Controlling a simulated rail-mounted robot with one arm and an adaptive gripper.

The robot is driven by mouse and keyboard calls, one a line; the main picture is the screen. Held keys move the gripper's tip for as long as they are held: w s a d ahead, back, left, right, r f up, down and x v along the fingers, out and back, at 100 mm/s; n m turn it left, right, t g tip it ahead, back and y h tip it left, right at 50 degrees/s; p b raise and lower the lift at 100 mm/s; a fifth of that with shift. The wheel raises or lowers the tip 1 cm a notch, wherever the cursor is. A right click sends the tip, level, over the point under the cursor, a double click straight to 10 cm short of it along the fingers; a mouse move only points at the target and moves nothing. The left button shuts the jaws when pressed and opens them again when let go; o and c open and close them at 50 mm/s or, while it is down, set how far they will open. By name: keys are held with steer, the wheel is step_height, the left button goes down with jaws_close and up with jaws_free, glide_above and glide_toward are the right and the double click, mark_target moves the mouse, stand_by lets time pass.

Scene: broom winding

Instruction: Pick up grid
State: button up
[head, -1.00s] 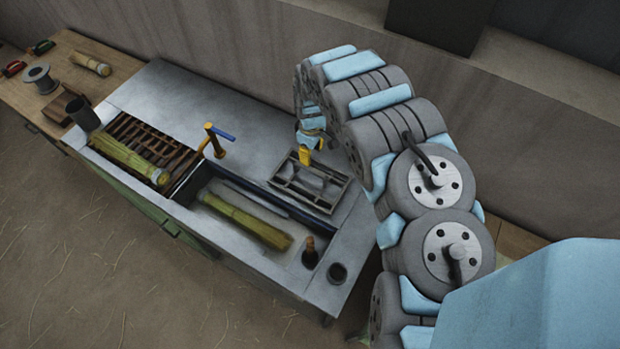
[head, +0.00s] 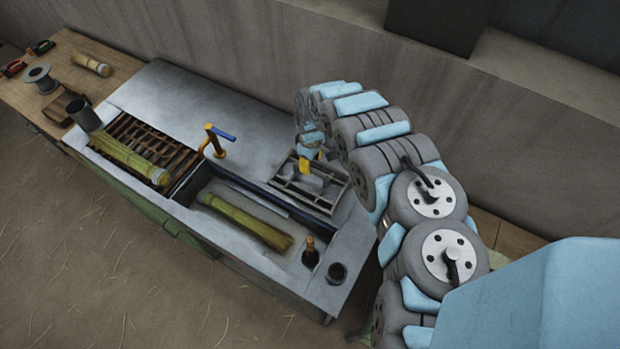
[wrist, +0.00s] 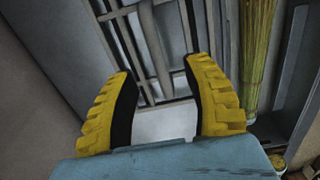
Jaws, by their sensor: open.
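The grey grid (head: 298,197), a rectangular metal frame with crossing bars, lies on the right part of the metal bench top, near the back. My gripper (head: 305,168) is over its far side, with the yellow fingers pointing down. In the wrist view the two fingers (wrist: 157,68) are spread apart and empty. The grid's bars (wrist: 150,38) show between and beyond the fingertips. I cannot tell whether a finger touches the grid. My arm hides little of the grid in the head view.
A straw bundle (head: 245,221) lies in the trough in front of the grid. Another bundle (head: 130,157) lies on a brown slatted rack (head: 178,150) at left. A yellow post with a blue handle (head: 215,139) stands between. The back left bench top (head: 175,95) is clear.

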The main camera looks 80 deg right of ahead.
mark_target(310, 175)
steer(key=shift+w+d+f, duration=0.15)
steer(key=shift+f, duration=0.5)
steer(key=shift+w+d+f, duration=0.1)
steer(key=shift+f, duration=1.65)
jaws_close()
